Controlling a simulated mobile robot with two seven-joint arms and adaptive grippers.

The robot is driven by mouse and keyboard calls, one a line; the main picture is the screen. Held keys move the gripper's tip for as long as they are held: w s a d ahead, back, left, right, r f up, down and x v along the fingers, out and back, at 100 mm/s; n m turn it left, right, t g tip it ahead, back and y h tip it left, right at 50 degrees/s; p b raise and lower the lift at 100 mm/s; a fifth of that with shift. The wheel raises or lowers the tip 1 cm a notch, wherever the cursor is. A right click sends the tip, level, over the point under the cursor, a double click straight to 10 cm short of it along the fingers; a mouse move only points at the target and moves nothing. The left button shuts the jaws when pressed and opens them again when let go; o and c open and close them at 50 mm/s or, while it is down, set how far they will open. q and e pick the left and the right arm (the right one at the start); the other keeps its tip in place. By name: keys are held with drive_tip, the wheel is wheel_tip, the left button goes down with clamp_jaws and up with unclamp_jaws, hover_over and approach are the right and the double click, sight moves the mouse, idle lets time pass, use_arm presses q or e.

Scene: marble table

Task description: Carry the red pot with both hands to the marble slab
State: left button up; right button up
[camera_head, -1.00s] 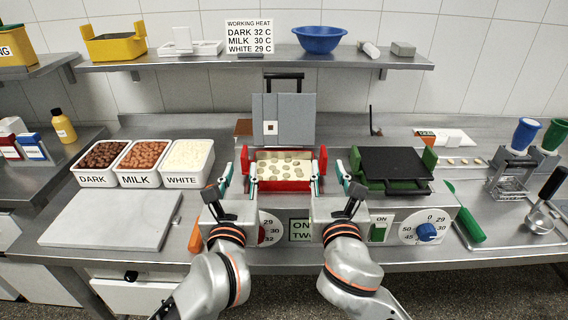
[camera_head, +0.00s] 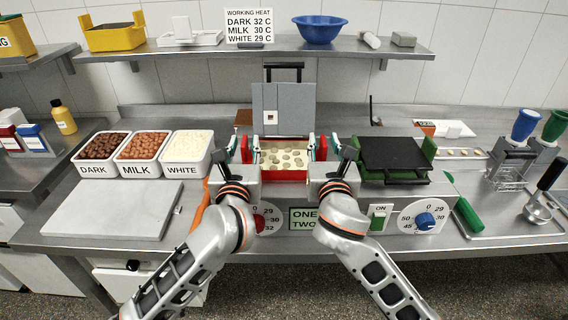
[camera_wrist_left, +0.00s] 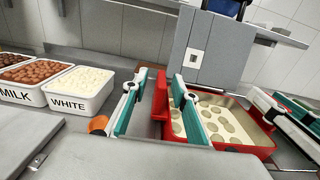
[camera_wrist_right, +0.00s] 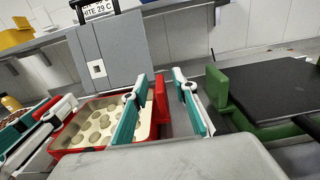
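The red pot (camera_head: 283,174) sits in the warmer in the middle of the table, with pale round pieces in a cream mass inside. It has an upright red handle on each side. My left gripper (camera_head: 243,150) is open, its teal-lined fingers on either side of the left handle (camera_wrist_left: 160,96), with gaps visible. My right gripper (camera_head: 321,149) is open, with its fingers on either side of the right handle (camera_wrist_right: 160,98), also with gaps. The pale grey marble slab (camera_head: 105,207) lies bare and flat on the table at the left.
Tubs labelled DARK, MILK and WHITE (camera_head: 186,172) stand behind the slab. A grey lid (camera_head: 284,110) stands upright behind the pot. A green pot with a dark cover (camera_head: 395,155) is close on the right. An orange-handled tool (camera_head: 201,205) lies between slab and warmer.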

use_arm(q)
drive_tip(key=shift+w, duration=0.15)
use_arm(e)
drive_tip(key=shift+w, duration=0.2)
use_arm(q)
clamp_jaws()
use_arm(e)
clamp_jaws()
use_arm(q)
drive_tip(key=shift+r, duration=0.25)
use_arm(e)
drive_tip(key=shift+r, duration=0.25)
